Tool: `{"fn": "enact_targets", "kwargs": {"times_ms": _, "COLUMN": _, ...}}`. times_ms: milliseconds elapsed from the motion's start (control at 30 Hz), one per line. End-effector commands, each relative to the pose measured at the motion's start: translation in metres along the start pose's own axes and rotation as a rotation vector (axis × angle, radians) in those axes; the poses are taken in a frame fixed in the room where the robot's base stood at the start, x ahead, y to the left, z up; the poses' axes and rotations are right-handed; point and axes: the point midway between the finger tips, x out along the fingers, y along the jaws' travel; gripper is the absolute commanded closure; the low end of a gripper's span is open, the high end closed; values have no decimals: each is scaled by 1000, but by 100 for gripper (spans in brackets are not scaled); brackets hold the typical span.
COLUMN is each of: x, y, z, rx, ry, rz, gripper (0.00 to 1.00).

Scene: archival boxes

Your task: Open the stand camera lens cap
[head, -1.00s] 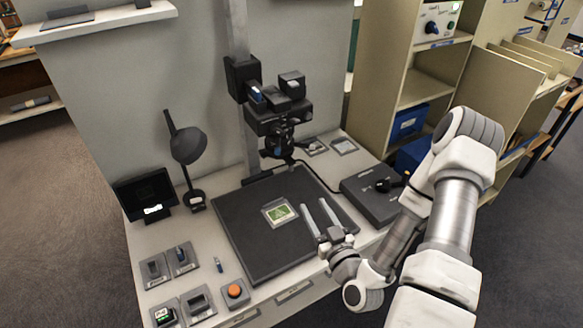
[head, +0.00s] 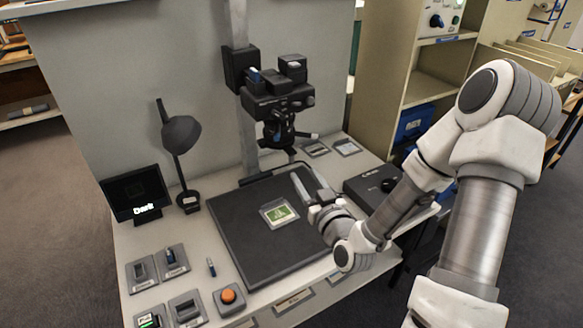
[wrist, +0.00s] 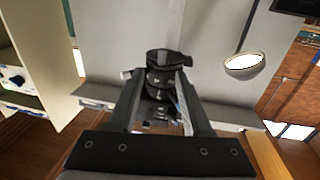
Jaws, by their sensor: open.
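The black stand camera (head: 279,100) is mounted on an upright column. Its lens (head: 278,130) points down above the dark baseboard, with a light-tipped lever (head: 307,135) sticking out to the right. I cannot make out the lens cap apart from the dark lens. My gripper (head: 303,174) is open and empty, below and slightly right of the lens, above the baseboard. In the wrist view the lens assembly (wrist: 165,68) shows beyond and between the open fingers (wrist: 160,100), with a small light tab (wrist: 126,74) at its left. No contact is visible.
A green card (head: 279,213) lies on the baseboard (head: 240,252). A desk lamp (head: 181,133) and a small monitor (head: 135,190) reading "Dark" stand left. An orange button (head: 228,296) is at front. A black control box (head: 370,188) is right, near my arm.

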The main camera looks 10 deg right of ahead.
Motion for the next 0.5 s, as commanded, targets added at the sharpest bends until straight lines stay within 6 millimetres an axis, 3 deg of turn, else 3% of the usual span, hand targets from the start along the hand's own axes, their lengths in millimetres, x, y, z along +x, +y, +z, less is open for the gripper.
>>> {"fn": "enact_targets", "kwargs": {"times_ms": 300, "x": 7, "y": -3, "z": 6, "rx": -4, "ry": -2, "rz": 0, "gripper": 51}}
{"fn": "enact_targets", "kwargs": {"times_ms": 500, "x": 49, "y": -4, "z": 1, "rx": 1, "ry": -1, "rz": -2, "gripper": 51}}
